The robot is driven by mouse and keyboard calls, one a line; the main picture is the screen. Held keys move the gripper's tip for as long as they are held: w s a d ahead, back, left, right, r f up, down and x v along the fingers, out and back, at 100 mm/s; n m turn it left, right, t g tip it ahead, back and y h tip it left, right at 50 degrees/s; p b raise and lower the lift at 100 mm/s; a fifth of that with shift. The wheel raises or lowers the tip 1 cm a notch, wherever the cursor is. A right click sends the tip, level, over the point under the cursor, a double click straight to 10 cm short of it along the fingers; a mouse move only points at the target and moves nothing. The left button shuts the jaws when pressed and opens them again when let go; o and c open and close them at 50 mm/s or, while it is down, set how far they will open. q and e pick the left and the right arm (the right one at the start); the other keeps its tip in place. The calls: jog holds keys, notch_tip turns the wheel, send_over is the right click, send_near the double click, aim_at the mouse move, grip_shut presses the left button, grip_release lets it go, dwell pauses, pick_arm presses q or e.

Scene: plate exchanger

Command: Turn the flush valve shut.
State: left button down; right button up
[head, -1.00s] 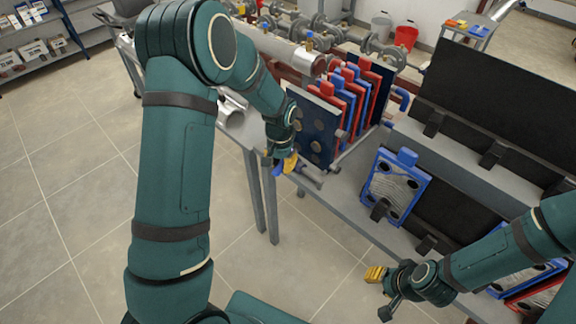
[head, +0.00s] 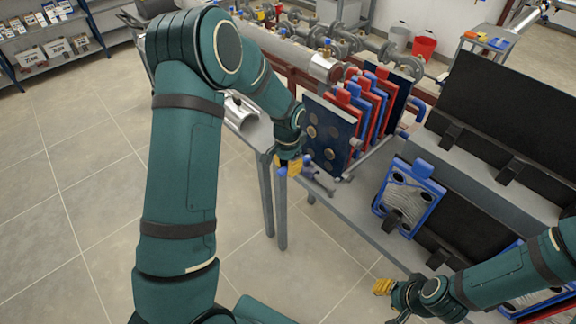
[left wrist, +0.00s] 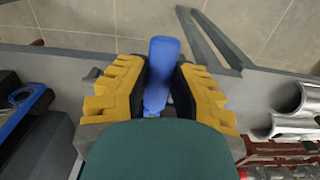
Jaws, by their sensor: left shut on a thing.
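The flush valve's blue handle (left wrist: 163,75) stands between the yellow fingers of my left gripper (left wrist: 160,88) in the left wrist view. The fingers are shut on it from both sides, and its free end sticks out past them. In the head view my left gripper (head: 293,167) is at the near end of the plate exchanger (head: 330,135), low beside its front plate. Bits of the blue handle (head: 306,158) show next to the fingers; the valve body is mostly hidden. My right gripper (head: 382,286) is at the lower right, apart from the valve; its finger opening is unclear.
Red and blue plates (head: 367,100) stand in the exchanger frame. A grey bench (head: 345,205) runs beneath it. A blue-framed plate (head: 408,197) leans on a black rack (head: 500,110) at right. A metal pipe (head: 300,55) lies behind. The tiled floor at left is clear.

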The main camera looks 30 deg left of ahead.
pick_arm(q)
jog(key=c, duration=0.8)
grip_release()
jog(key=shift+a+f, duration=0.1)
jog(key=shift+a, duration=0.05)
jog(key=shift+o, duration=0.2)
notch_tip(320, 180, up, 12)
jog(key=s+d+f+n+h, duration=0.1)
jog(key=s+d+f, duration=0.2)
jog(key=d+f, duration=0.3)
jog(key=s+d+f+n+h, duration=0.1)
jog(key=s+d+f+h, duration=0.2)
jog(key=f, duration=0.6)
jog(key=s+d+f+n+t, duration=0.1)
jog(key=s+d+f+n, duration=0.1)
jog(key=s+d+f, duration=0.2)
jog(key=s+d+f+n, duration=0.2)
jog(key=s+d+f, duration=0.1)
jog(key=s, duration=0.4)
jog(key=shift+s+d+f+t, duration=0.35)
jog(key=shift+s+d+t, duration=0.05)
jog(key=shift+d, duration=0.45)
